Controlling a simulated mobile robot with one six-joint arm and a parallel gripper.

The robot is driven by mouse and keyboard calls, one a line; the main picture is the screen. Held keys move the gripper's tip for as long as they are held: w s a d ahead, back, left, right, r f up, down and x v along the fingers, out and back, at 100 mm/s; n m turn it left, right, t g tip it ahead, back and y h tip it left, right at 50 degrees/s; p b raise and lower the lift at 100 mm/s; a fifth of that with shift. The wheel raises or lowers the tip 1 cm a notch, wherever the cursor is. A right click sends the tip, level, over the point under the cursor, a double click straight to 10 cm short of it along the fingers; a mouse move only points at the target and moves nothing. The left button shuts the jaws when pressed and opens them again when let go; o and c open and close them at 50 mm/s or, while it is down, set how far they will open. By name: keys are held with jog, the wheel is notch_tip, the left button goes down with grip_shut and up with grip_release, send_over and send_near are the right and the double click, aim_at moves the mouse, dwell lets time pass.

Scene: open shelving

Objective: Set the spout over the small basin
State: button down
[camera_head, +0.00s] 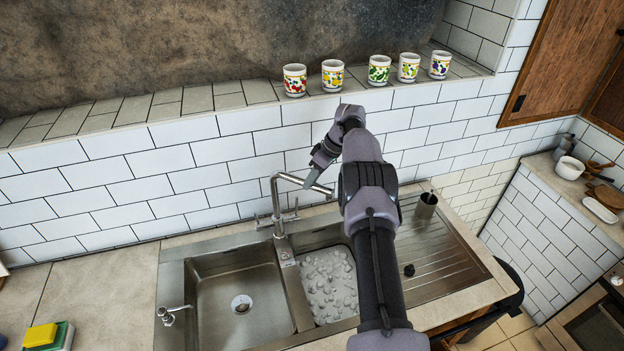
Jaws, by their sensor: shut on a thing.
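The steel spout (289,178) rises from the tap base (280,235) behind the sink and bends toward the right. Its outer end lies near the back of the small basin (322,242), the right-hand one, in this view. My gripper (309,181) is shut on the spout near its outer part. My arm comes up from the bottom and covers the right side of the small basin. White lumpy matter, like foam, fills the small basin. The large basin (205,300) on the left is empty, with a drain in its floor.
Several patterned cups (294,80) stand on the tiled ledge above. Sponges (42,336) lie at lower left. The left counter is mostly clear.

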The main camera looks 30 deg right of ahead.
jog(key=c, duration=1.2)
grip_release()
jog(key=p+v, duration=0.8)
jog(key=v, duration=0.9)
jog(key=shift+d+r, duration=0.1)
jog(key=shift+r, duration=0.1)
